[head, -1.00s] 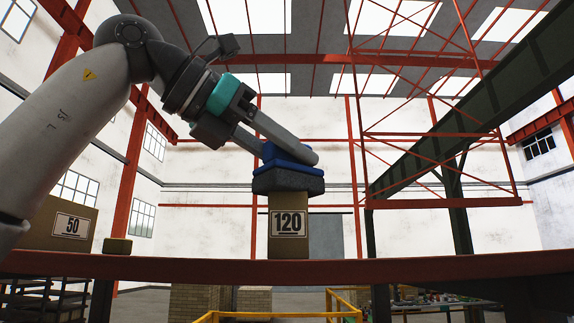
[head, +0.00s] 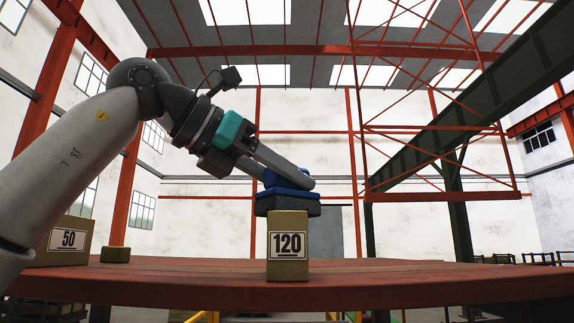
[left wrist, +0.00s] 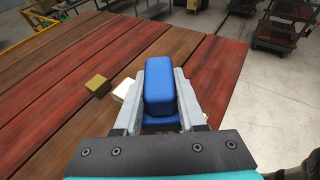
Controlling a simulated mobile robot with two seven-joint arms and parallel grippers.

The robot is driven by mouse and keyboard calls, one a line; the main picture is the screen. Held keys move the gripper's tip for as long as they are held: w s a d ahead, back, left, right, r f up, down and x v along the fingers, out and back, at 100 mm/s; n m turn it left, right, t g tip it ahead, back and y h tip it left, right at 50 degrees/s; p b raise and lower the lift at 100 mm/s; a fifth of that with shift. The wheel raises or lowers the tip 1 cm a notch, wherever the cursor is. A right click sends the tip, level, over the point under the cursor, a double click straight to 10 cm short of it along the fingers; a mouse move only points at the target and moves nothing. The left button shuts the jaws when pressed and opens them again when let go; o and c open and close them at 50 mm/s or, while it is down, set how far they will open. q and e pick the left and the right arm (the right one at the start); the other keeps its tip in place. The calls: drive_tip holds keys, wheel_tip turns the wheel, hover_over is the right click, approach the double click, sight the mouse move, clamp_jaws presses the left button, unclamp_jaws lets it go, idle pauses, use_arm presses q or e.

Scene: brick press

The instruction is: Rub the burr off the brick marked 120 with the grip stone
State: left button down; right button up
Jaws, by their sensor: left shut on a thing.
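The tan brick marked 120 (head: 288,266) stands upright near the front edge of the red table. The grip stone has a blue handle (head: 288,190) and a dark grey block (head: 287,204) beneath it. My left gripper (head: 290,181) is shut on the blue handle, which also shows between its fingers in the left wrist view (left wrist: 160,86). The grey block is at the top of the 120 brick, and no gap shows between them. The burr cannot be made out. My right gripper is in neither view.
The brick marked 50 (head: 68,240) stands at the left of the table (head: 400,283), with a small tan block (head: 116,254) beside it. The table right of the 120 brick is clear. Dark trolleys (left wrist: 285,28) stand on the floor beyond the table.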

use_arm(q)
drive_tip(key=shift+w+p, duration=0.35)
drive_tip(key=shift+w, duration=0.45)
drive_tip(key=shift+w+p, duration=0.75)
drive_tip(key=shift+p, duration=0.15)
drive_tip(key=shift+w, duration=0.75)
drive_tip(key=shift+w+r, duration=0.1)
drive_tip(key=shift+w, duration=1.5)
drive_tip(key=shift+s+r, duration=0.1)
drive_tip(key=shift+r, duration=1.45)
drive_tip(key=shift+f, duration=0.1)
